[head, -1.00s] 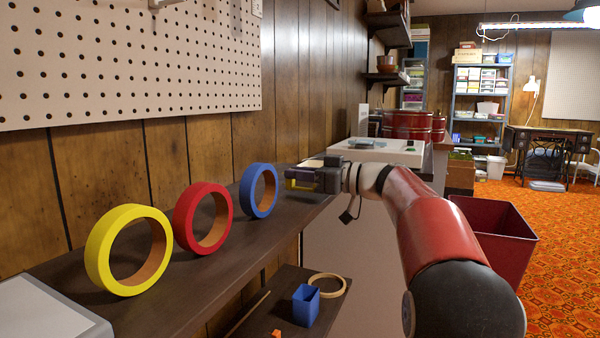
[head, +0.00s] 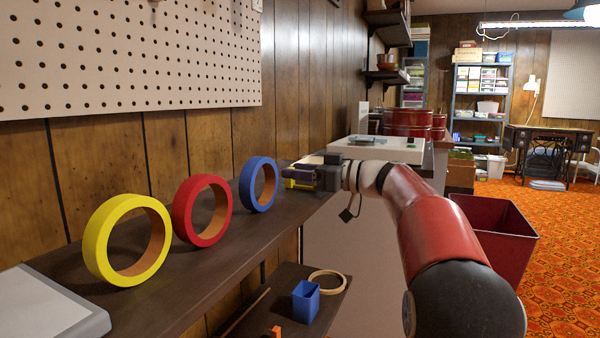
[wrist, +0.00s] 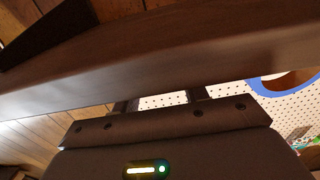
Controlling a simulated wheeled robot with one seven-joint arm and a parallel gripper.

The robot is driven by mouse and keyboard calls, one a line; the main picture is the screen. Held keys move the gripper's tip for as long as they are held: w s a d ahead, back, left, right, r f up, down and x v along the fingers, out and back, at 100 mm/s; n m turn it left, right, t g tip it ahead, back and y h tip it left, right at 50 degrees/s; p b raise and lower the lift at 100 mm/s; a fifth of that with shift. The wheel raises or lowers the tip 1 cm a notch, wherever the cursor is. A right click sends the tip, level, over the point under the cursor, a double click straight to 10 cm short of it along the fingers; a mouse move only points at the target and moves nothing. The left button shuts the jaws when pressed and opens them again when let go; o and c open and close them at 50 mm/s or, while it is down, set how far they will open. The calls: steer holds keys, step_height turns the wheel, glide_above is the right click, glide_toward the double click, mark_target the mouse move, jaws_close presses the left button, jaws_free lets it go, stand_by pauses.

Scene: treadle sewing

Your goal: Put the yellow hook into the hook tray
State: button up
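My gripper (head: 302,176) is at the far part of the long brown shelf, just right of the blue ring in the head view. A small yellow piece (head: 300,184), which may be the yellow hook, shows at the gripper's lower side; I cannot tell whether it is held. In the wrist view two finger bases (wrist: 160,102) stand apart, but a brown board hides the tips. No yellow shows there. I cannot identify the hook tray for certain.
Yellow (head: 96,245), red (head: 181,212) and blue (head: 249,190) rings stand on the shelf (head: 215,255). A grey-white flat box (head: 45,308) is at its near end. A blue cup (head: 306,302) and a wooden hoop (head: 328,284) sit lower. A dark red bin (head: 500,235) stands right.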

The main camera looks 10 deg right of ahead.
steer(key=v, duration=0.8)
stand_by(0.4)
